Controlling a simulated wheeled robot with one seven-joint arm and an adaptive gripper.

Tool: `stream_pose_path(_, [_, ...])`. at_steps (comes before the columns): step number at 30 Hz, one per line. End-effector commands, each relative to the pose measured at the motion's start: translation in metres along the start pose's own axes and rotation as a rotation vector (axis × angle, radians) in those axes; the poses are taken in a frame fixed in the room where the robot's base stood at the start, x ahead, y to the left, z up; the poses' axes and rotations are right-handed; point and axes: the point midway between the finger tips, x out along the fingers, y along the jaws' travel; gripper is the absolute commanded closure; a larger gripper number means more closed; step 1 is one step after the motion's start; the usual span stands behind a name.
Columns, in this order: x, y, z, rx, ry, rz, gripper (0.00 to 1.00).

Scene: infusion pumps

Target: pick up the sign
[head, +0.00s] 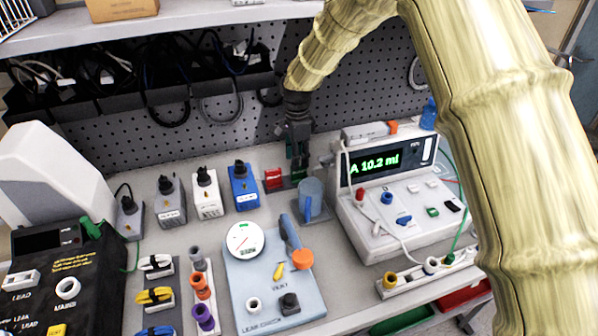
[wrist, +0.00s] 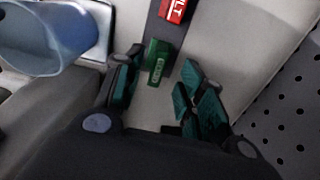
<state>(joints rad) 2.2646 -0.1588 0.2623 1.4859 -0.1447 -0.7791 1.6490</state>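A small green sign (wrist: 157,62) with pale lettering lies in a dark strip-like holder in the wrist view. A red sign (wrist: 173,10) with white letters ending in "LT" is beside it, and in the head view the red sign (head: 273,179) shows left of my gripper. My gripper (head: 298,162) points down at the back of the bench. In the wrist view my gripper (wrist: 160,78) is open, with its teal-padded fingers either side of the green sign. Gaps show on both sides of it. In the head view the green sign is mostly hidden by the fingers.
A blue cup (head: 311,197) stands just in front of my gripper. The white pump (head: 400,205) with a lit display is close on the right. Blue and white boxes (head: 243,187) stand to the left. A perforated panel (head: 345,85) with hanging cables rises behind.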

Motion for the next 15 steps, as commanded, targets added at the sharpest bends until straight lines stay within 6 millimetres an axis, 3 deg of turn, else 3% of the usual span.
stream_pose_path(8, [0.017,0.001,-0.001,0.001,-0.001,0.001,0.61])
stream_pose_path(15, [0.044,0.002,-0.003,0.000,-0.001,0.000,0.61])
